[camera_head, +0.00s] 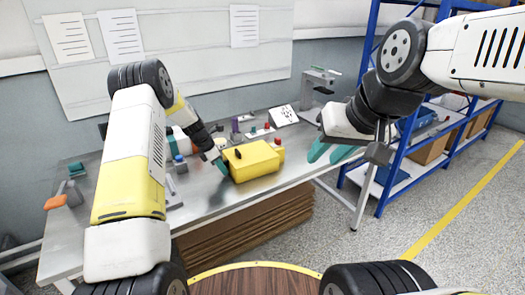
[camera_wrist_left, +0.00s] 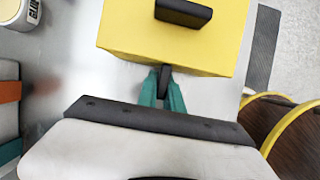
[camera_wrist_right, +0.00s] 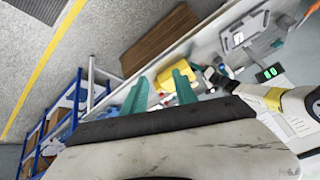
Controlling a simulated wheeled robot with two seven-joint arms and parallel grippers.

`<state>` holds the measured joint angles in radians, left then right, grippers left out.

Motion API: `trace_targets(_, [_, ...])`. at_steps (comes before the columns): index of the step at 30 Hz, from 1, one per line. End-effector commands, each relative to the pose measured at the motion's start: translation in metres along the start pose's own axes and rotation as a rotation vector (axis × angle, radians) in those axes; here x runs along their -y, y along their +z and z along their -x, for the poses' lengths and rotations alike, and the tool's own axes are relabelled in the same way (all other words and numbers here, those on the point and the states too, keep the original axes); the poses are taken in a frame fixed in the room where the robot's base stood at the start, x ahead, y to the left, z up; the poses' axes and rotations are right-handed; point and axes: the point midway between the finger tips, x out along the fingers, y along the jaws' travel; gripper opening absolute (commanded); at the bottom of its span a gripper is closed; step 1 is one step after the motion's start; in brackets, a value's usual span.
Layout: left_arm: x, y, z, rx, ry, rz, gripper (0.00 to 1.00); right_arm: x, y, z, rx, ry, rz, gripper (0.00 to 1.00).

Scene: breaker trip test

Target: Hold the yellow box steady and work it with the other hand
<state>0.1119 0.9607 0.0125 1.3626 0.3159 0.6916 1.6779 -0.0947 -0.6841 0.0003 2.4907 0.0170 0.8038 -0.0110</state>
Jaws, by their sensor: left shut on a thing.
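The yellow box (camera_head: 255,163) stands on the grey workbench, with a black piece on its top. It fills the top of the left wrist view (camera_wrist_left: 130,38), where the black top piece (camera_wrist_left: 183,13) shows. My left gripper (camera_head: 221,166) is at the box's left end. Its teal fingers (camera_wrist_left: 164,86) are shut on a small dark part at the box's side. My right gripper (camera_head: 335,152) is open and empty, in the air right of the box and beyond the bench's front edge. The right wrist view shows its spread fingers (camera_wrist_right: 159,92) with the box (camera_wrist_right: 172,74) beyond.
A small yellow piece with a red top (camera_head: 279,150) stands at the box's far right. Several small parts and a white sloped panel (camera_head: 283,115) are behind the box. An orange-handled tool (camera_head: 62,196) lies at the bench's left. A blue shelf rack (camera_head: 393,160) stands right.

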Motion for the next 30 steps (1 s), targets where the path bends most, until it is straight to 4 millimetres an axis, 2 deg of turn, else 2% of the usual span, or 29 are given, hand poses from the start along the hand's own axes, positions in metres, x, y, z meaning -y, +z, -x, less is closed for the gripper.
trace_targets(1, [0.0,0.0,0.0,0.0,0.001,0.0,0.0,0.001,-0.003,-0.002,0.014,-0.008,-0.007,0.23])
trace_targets(4, [0.0,0.0,0.0,0.0,0.001,0.0,0.0,0.007,-0.013,-0.01,0.057,-0.045,-0.031,0.03])
trace_targets(5, [0.0,0.0,0.0,0.0,0.001,0.0,0.0,0.009,-0.017,-0.014,0.075,-0.06,-0.04,0.0])
trace_targets(11, [0.0,0.0,0.0,0.001,0.001,0.0,0.0,0.026,-0.055,-0.044,0.184,-0.197,-0.121,0.0])
trace_targets(19, [0.0,0.0,0.0,0.001,0.001,0.0,0.0,0.037,-0.116,-0.099,0.264,-0.415,-0.251,0.0])
trace_targets(25, [0.0,0.001,0.0,0.001,0.001,0.0,0.0,0.031,-0.163,-0.15,0.265,-0.58,-0.363,0.0])
trace_targets(30, [0.0,0.001,0.0,0.001,0.001,0.0,0.0,0.013,-0.201,-0.199,0.226,-0.715,-0.469,0.0])
